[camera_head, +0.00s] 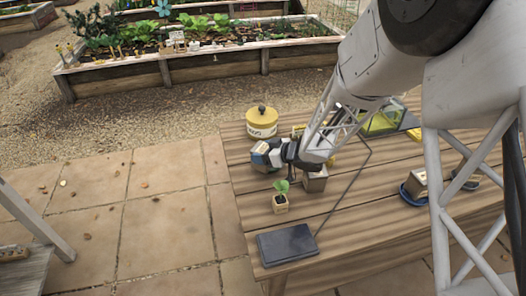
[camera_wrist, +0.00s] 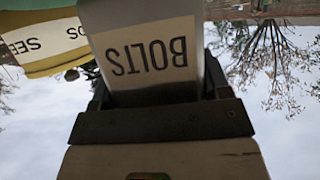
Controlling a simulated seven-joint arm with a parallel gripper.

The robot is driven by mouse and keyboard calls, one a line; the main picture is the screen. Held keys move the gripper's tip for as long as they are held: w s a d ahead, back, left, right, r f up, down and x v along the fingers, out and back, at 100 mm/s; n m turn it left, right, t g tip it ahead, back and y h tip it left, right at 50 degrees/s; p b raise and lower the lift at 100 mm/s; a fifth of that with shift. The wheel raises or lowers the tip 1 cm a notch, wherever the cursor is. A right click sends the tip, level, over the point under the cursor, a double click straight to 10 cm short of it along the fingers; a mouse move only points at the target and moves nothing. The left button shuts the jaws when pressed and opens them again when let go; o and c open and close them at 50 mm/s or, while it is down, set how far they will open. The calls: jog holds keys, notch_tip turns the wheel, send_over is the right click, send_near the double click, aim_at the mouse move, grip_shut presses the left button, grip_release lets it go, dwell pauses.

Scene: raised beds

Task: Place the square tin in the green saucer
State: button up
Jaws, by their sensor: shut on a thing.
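My gripper (camera_head: 277,154) is shut on a grey square tin with a pale label (camera_head: 261,155), to the left of my arm above the table. In the wrist view the held tin (camera_wrist: 152,55) fills the middle, and its label reads BOLTS upside down. The tin looks tilted in the head view. I cannot make out a green saucer for certain. A blue saucer (camera_head: 406,197) at the right of the table bears a small labelled tin (camera_head: 419,178).
A yellow lidded tin (camera_head: 262,124) stands just behind the gripper. A grey box (camera_head: 315,181) stands below my arm. A potted seedling (camera_head: 281,198) and a dark slab (camera_head: 287,244) are nearer the front. A yellow-green thing (camera_head: 383,123) is partly behind my arm.

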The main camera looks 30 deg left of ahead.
jog(key=shift+f, duration=0.3)
jog(key=o, duration=1.1)
jog(key=shift+d+r, duration=0.1)
jog(key=shift+r, duration=0.6)
jog(key=v, duration=0.3)
jog(key=shift+r, duration=0.2)
notch_tip(320, 180, up, 5)
jog(key=shift+f, duration=0.1)
jog(key=shift+r, duration=0.8)
